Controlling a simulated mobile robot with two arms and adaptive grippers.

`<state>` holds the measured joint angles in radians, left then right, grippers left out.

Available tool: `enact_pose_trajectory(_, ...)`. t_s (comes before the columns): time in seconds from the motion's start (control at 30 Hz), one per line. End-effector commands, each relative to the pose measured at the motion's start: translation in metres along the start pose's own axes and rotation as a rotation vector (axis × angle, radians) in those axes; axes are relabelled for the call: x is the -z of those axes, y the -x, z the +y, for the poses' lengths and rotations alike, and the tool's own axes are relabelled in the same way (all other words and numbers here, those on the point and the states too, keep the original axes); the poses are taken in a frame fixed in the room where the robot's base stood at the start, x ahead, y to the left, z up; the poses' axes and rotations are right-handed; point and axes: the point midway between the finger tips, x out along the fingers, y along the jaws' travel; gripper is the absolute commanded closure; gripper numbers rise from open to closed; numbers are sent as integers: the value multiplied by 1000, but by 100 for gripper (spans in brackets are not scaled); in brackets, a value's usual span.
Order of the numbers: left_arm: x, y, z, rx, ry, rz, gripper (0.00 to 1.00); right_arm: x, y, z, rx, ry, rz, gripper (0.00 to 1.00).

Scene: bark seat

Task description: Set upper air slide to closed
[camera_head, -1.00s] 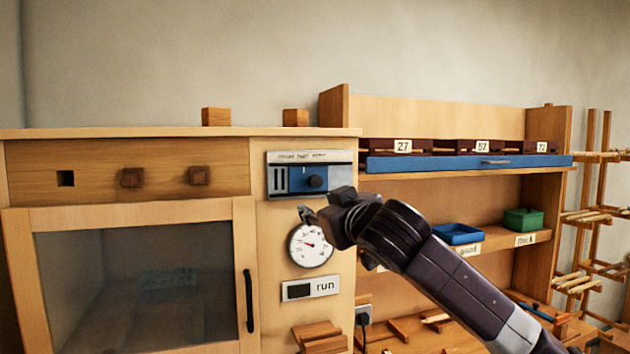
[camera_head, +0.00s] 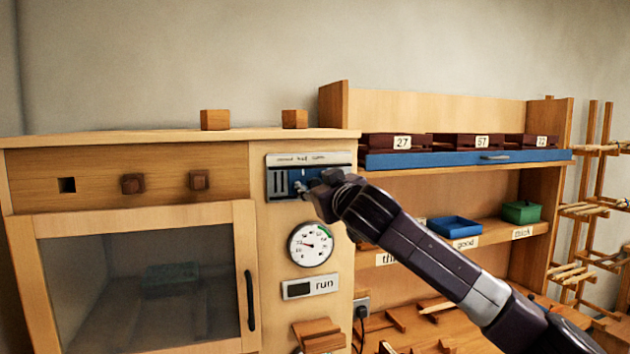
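The upper air slide (camera_head: 281,184) is a blue panel with dark slots in a light frame, high on the right front of the wooden cabinet (camera_head: 268,230). A printed label strip, too small to read surely, runs along its top. My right gripper (camera_head: 303,188) is in front of the right half of the panel, at its dark knob, and hides the knob. Whether the fingers touch or grip the knob cannot be told. My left gripper is not in view.
A round dial gauge (camera_head: 310,244) and a "run" sign (camera_head: 310,287) sit below the panel. The cabinet's glass door (camera_head: 150,290) is shut. Shelves (camera_head: 430,190) with a blue tray (camera_head: 454,227) and a green box (camera_head: 521,212) stand to the right, behind my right arm.

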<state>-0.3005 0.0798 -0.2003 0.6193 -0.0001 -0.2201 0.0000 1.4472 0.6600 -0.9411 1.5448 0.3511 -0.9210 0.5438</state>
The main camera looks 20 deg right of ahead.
Motion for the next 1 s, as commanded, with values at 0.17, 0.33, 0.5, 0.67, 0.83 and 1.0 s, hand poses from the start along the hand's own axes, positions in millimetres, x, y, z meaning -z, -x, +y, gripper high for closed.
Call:
enact_pose_trajectory(0.17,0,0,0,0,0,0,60,0,0,-1,1,0,0,64)
enact_pose_trajectory(0.33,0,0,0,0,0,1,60,0,0,-1,1,0,0,83)
enact_pose_trajectory(0.5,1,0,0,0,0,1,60,0,0,-1,1,0,0,100)
enact_pose_trajectory(0.67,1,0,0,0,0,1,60,0,0,-1,1,0,0,100)
enact_pose_trajectory(0.83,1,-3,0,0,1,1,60,1,0,-9,5,0,2,100)
enact_pose_trajectory(1.0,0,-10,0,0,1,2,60,8,0,-34,8,0,2,100)
